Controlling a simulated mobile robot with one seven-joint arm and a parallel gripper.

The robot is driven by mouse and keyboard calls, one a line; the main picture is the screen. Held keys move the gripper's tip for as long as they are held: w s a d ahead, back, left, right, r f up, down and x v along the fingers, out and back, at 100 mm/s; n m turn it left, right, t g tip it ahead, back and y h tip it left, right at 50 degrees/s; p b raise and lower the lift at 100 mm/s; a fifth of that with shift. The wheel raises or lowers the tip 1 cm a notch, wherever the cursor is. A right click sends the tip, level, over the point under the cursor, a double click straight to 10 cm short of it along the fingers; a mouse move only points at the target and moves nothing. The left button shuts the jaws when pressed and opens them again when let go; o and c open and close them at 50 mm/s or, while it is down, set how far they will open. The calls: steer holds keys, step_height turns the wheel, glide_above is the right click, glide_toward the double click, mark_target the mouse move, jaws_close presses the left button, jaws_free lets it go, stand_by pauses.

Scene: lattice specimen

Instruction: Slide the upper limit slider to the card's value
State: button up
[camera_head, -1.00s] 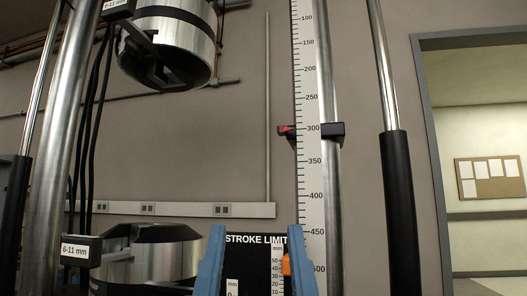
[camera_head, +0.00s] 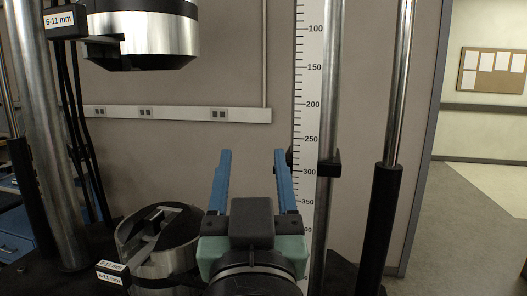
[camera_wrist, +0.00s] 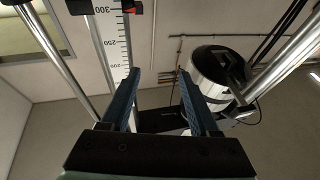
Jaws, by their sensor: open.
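My gripper (camera_head: 252,155) is open and empty, its two blue fingers pointing up and away in the head view. It also shows in the wrist view (camera_wrist: 159,75), with nothing between the fingers. A black clamp (camera_head: 328,168) sits on the rod by the tall scale (camera_head: 308,100), near the 300 mark. In the wrist view this clamp (camera_wrist: 76,6) is at the top edge, with a red pointer (camera_wrist: 128,5) across the scale. No slider labelled upper limit, and no legible card, can be made out now. The lower middle of the head view is hidden by my gripper.
An upper steel grip (camera_head: 150,35) hangs at the left, above a lower grip (camera_head: 160,250). Black tags reading 6-11 mm (camera_head: 63,21) are by them. Steel columns (camera_head: 45,130) and a black-sleeved rod (camera_head: 385,210) flank the space. A doorway opens at the right.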

steer(key=w+d+r+g+h+p, duration=0.2)
steer(key=w+r+g+p, duration=0.55)
steer(key=p, duration=1.55)
steer(key=s+f+g, duration=0.1)
steer(key=f+g, duration=0.3)
steer(key=f, duration=0.5)
steer(key=d+f+m+g, duration=0.1)
steer(key=f+g, duration=0.3)
steer(key=f, duration=0.5)
steer(key=s+f+g, duration=0.1)
steer(key=f+g, duration=0.3)
steer(key=f, duration=0.5)
steer(key=shift+s+d+f, duration=0.35)
jaws_close()
